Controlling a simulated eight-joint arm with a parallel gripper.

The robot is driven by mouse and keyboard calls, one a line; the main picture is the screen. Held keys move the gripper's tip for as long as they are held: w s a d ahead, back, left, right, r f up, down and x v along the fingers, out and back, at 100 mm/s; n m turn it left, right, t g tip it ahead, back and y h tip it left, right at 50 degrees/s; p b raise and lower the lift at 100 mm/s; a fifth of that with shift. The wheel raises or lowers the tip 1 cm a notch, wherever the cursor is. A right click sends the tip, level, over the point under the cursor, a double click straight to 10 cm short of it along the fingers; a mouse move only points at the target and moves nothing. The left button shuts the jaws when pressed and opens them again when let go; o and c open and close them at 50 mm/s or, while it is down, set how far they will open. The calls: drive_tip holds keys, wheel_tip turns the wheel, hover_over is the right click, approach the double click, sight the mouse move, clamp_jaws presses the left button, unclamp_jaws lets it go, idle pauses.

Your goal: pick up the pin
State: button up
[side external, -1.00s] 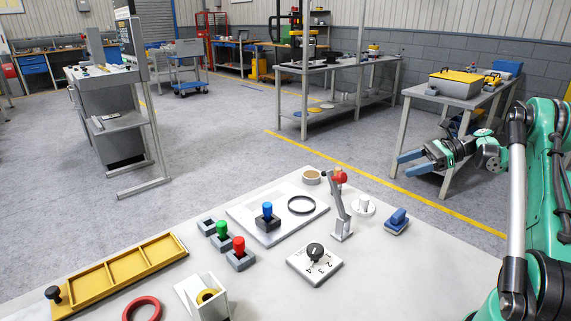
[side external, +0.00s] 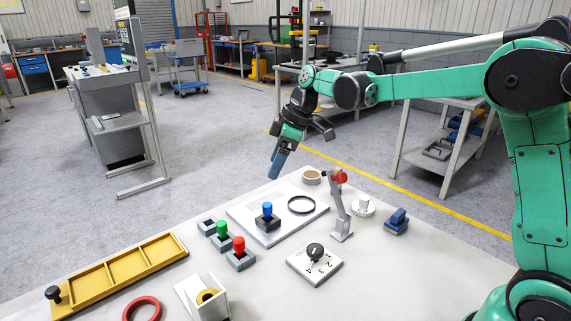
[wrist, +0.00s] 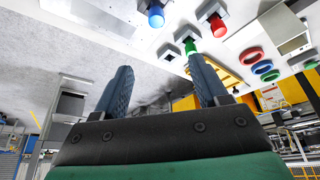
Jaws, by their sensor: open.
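Several pins with coloured heads stand upright in grey blocks: a blue pin (side external: 267,209), a green pin (side external: 222,227) and a red pin (side external: 239,243). The blue one's block sits on a light plate (side external: 290,228); the other two blocks are on the white table. I cannot tell which pin is meant. My gripper (side external: 278,168) is in the air above the table's far edge, beyond the blue pin, pointing down. In the wrist view its blue fingers (wrist: 161,75) are apart with nothing between. There the blue pin (wrist: 156,16), green pin (wrist: 190,46) and red pin (wrist: 217,27) show at the top.
A dark ring (side external: 301,205) lies on the plate. To the right stand a grey lever with a red knob (side external: 340,178) and a dial block (side external: 315,260). A yellow tray (side external: 120,274), a red ring (side external: 142,309) and a white open box (side external: 200,293) are at front left.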

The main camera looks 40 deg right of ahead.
hover_over(268, 205)
drive_tip(key=s+d, duration=0.2)
drive_tip(key=f, duration=0.5)
drive_tip(key=shift+w+a, duration=0.15)
drive_tip(key=shift+w, duration=0.1)
drive_tip(key=shift+x, duration=2.85)
drive_tip(key=shift+s, duration=0.1)
clamp_jaws()
